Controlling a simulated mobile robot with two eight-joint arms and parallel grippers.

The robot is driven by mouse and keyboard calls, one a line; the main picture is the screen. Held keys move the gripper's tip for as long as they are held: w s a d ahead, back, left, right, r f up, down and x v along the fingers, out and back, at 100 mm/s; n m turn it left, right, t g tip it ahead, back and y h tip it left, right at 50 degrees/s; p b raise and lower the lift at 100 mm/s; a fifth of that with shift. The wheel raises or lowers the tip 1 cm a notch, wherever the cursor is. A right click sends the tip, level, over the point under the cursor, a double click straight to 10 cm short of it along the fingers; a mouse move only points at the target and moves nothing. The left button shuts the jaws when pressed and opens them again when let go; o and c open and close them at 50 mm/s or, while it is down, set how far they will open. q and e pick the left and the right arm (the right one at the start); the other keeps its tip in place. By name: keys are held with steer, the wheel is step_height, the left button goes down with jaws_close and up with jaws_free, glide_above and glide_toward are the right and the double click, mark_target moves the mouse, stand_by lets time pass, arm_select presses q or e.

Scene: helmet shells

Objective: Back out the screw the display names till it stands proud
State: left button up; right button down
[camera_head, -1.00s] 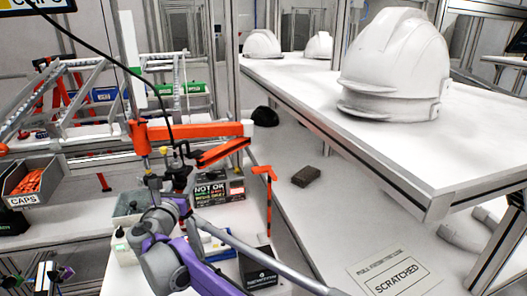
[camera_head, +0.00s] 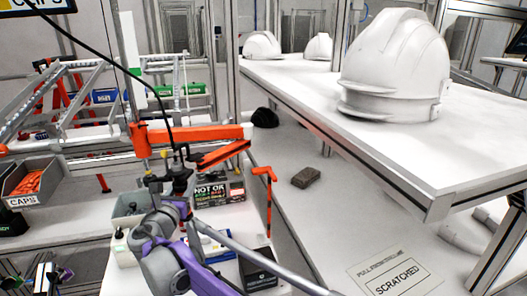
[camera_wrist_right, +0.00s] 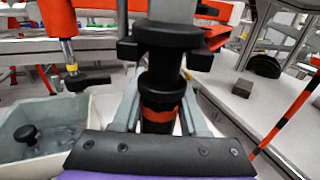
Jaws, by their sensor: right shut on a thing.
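My right gripper (camera_head: 180,186) shows in the middle left of the head view, below the orange arm. It is shut on a black upright tool (camera_wrist_right: 163,85) with an orange band, which stands between its fingers in the right wrist view. A black cable runs up from the tool in the head view. The tool's lower end is hidden. The display (camera_head: 40,5) is cut off at the top left, so I cannot read a screw name on it. I cannot make out the named screw. My left gripper is not in view.
An orange jointed arm (camera_head: 190,133) spans just above my right gripper. A grey bin (camera_wrist_right: 40,130) stands at the left in the wrist view. A white helmet (camera_head: 395,65) sits on the upper table at right. A brown block (camera_head: 306,177) lies on the lower surface.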

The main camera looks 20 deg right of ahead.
mark_target(183, 169)
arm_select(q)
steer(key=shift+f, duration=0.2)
arm_select(e)
steer(key=shift+f, duration=0.5)
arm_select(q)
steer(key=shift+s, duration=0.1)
arm_select(e)
steer(key=shift+f, duration=0.2)
stand_by(1.1)
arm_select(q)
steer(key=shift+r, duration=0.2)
arm_select(e)
steer(key=shift+s, duration=0.15)
steer(key=shift+r, duration=0.1)
steer(key=shift+r, duration=0.15)
steer(key=shift+w+r+p, duration=0.2)
steer(key=shift+r+p, duration=1.65)
steer(key=shift+r, duration=1.05)
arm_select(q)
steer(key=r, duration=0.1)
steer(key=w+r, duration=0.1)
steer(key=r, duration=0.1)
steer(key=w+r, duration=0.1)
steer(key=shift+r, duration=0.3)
arm_select(e)
steer(key=shift+f, duration=0.1)
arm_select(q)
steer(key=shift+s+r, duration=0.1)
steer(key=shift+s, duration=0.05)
